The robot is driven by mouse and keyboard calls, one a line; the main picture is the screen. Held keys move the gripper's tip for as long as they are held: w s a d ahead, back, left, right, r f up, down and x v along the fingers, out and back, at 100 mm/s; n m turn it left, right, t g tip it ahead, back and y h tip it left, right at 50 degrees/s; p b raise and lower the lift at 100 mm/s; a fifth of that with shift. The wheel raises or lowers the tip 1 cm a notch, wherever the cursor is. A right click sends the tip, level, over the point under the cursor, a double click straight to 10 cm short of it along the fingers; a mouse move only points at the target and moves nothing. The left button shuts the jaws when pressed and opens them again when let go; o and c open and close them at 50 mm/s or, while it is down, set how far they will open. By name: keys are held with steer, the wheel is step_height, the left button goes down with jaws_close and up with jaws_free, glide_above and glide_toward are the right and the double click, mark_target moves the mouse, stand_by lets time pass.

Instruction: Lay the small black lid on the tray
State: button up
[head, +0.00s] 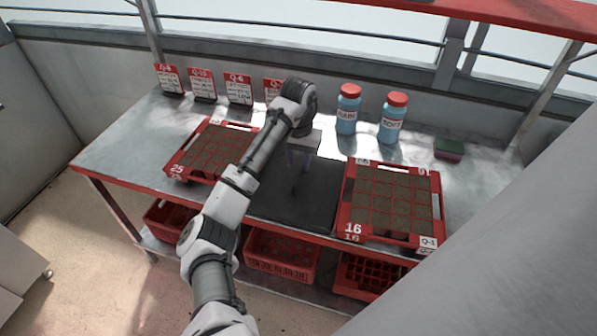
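My gripper (299,164) points down over a flat black surface (285,207) in the middle of the bench, between two red trays. Its two fingers look a little apart. A thin dark shape shows just under them, and I cannot tell whether it is a held thing or a shadow. I cannot make out a small black lid separate from the black surface. The right red tray (350,225), marked 16, holds rows of brown soil blocks. The left red tray (178,177), marked 25, also holds soil blocks and is partly hidden by my arm.
Two blue bottles with red caps (348,110) (392,118) stand behind the right tray. Several red-topped cards (203,86) line the back left. Red crates (281,258) sit on the shelf below.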

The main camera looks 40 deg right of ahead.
mark_target(298, 173)
step_height(298, 173, up, 6)
steer(key=shift+r, duration=0.15)
stand_by(0.3)
